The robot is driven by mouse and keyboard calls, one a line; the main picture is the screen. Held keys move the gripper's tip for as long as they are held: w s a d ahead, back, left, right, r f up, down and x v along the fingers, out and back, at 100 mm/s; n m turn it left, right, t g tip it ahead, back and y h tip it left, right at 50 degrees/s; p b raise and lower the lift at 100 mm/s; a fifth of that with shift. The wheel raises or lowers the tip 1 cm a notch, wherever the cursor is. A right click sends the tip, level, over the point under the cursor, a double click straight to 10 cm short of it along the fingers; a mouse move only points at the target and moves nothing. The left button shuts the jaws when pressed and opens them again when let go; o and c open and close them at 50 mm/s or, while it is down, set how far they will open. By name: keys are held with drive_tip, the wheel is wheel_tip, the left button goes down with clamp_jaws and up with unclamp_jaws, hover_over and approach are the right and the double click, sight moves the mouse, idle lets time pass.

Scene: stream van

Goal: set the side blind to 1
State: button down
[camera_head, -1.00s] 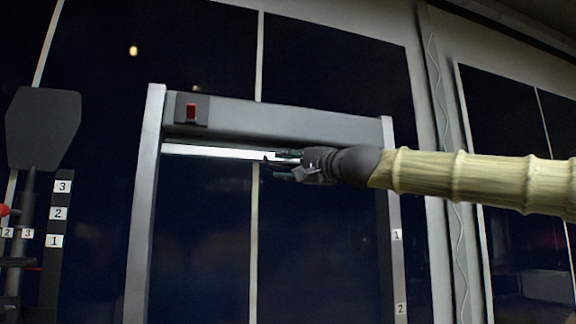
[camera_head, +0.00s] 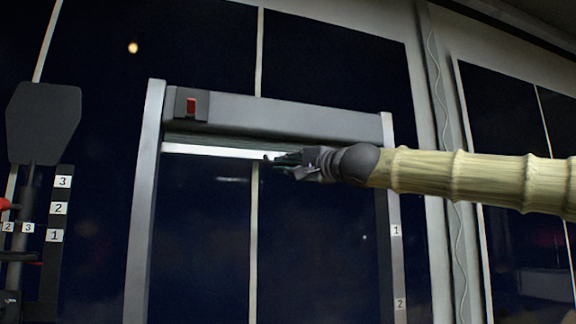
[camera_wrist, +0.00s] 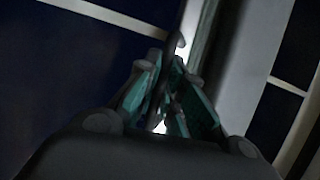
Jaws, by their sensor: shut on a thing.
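The side blind's pale bottom bar (camera_head: 215,151) hangs just under its grey housing (camera_head: 285,118), with a thin dark green strip of blind between them. My gripper (camera_head: 282,158) reaches in from the right at the bar's middle. In the wrist view my gripper (camera_wrist: 170,90) has its teal-padded fingers closed around a thin dark hooked piece (camera_wrist: 177,48) at the bar. The exact grip is partly hidden by the fingers. On the right post are a 1 label (camera_head: 396,230) and, lower, a 2 label (camera_head: 400,303). The bar is well above the 1.
A red switch (camera_head: 191,105) sits on the housing's left end. A dark stand with a paddle (camera_head: 43,122) and a number strip (camera_head: 58,208) are at the far left. A cable (camera_head: 441,110) runs down the wall at right. The space below the bar is clear.

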wheel_tip(320, 180, down, 19)
drive_tip(key=b, duration=1.6)
drive_tip(key=c, duration=1.5)
unclamp_jaws()
drive_tip(key=shift+s, duration=0.1)
drive_tip(key=v, duration=1.2)
drive_tip(key=shift+f, duration=0.1)
